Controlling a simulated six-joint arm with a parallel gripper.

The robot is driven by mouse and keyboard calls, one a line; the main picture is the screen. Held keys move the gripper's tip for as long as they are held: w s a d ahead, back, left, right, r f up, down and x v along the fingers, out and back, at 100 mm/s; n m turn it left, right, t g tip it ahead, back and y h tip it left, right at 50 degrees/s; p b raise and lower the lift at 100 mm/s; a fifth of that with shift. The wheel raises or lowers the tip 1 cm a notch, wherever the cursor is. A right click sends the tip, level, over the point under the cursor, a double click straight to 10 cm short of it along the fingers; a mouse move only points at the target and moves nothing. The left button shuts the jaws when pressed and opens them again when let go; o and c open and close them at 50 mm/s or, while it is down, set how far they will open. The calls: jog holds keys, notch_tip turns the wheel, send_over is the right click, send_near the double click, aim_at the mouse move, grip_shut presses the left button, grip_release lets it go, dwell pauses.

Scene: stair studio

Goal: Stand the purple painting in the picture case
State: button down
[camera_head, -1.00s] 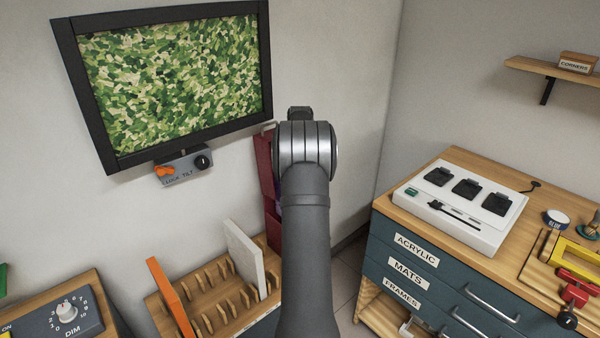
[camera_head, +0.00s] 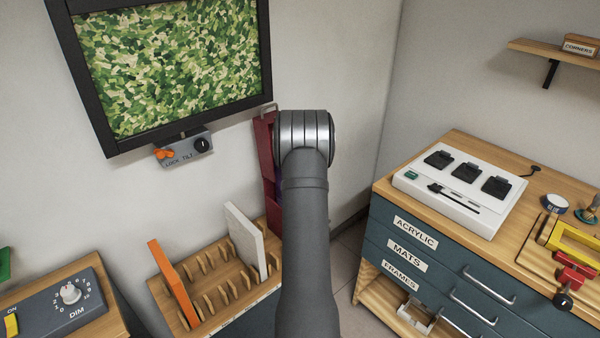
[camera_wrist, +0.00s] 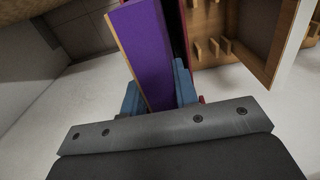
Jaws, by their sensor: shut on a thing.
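The purple painting (camera_wrist: 147,45) is a flat panel with a light wooden edge, seen end-on in the wrist view. My gripper (camera_wrist: 158,97) is shut on it, with a blue fingertip on either side. A dark red case (camera_head: 265,150) with a handle on top stands against the wall in the head view, partly hidden behind my arm. A dark red edge also runs close along the painting's right side in the wrist view; I cannot tell whether they touch. My gripper is hidden behind my arm in the head view.
A slotted wooden rack (camera_head: 209,303) holds an orange panel (camera_head: 173,283) and a white panel (camera_head: 246,240), left of my arm. A framed green picture (camera_head: 170,70) hangs above. A drawer cabinet (camera_head: 420,262) stands right, with a white switch box (camera_head: 463,204) on top.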

notch_tip(320, 180, down, 7)
jog(key=shift+f, duration=0.2)
dwell(0.7)
jog(key=c, duration=1.1)
grip_release()
jog(key=shift+o, duration=0.2)
notch_tip(320, 180, up, 17)
jog(key=shift+r, duration=0.2)
